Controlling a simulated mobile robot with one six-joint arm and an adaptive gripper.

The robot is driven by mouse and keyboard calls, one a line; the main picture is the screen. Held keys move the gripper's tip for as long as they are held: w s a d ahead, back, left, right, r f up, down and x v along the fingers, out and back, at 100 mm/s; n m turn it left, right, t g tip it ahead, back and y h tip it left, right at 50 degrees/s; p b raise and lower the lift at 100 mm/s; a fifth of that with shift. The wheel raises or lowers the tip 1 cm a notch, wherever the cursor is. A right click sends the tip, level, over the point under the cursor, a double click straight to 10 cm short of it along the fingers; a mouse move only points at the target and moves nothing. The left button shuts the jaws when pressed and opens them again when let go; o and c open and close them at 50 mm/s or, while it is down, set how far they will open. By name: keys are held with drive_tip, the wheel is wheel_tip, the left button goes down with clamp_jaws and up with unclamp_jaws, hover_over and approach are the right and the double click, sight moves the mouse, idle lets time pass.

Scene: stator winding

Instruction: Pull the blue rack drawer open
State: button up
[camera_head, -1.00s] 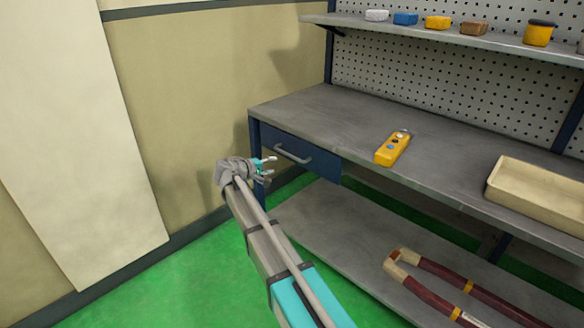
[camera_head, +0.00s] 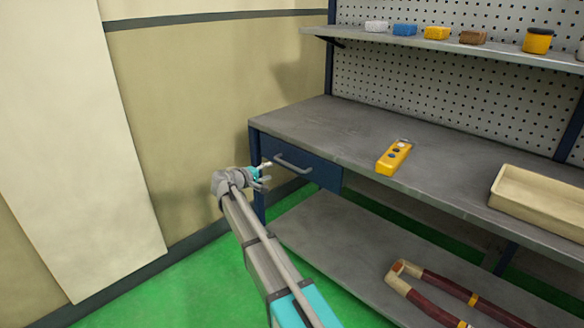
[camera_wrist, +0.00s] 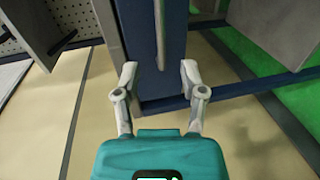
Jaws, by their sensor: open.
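The blue drawer (camera_head: 318,174) sits under the left end of the grey workbench and looks shut. Its grey bar handle (camera_head: 292,163) runs across the front. My gripper (camera_head: 266,173) is open and empty, in front of the drawer's left part, near the handle's left end. In the wrist view my two fingertips (camera_wrist: 159,70) are spread apart. The handle (camera_wrist: 160,32) shows upright there, its near end between the fingertips in the picture, against the blue drawer front (camera_wrist: 178,60). I see no contact, and the exact gap in depth is unclear.
The workbench top (camera_head: 310,118) carries a yellow control box (camera_head: 394,157) and a beige tray (camera_head: 540,200). A lower shelf (camera_head: 330,235) holds a dark red, long-handled tool (camera_head: 440,285). A beige wall (camera_head: 190,100) stands left. The green floor before the drawer is clear.

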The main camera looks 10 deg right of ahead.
sight(289, 166)
drive_tip(key=b+x, duration=0.2)
drive_tip(key=x, duration=1)
drive_tip(key=shift+c, duration=0.3)
clamp_jaws()
drive_tip(key=shift+d, duration=0.2)
drive_tip(key=shift+s, duration=0.1)
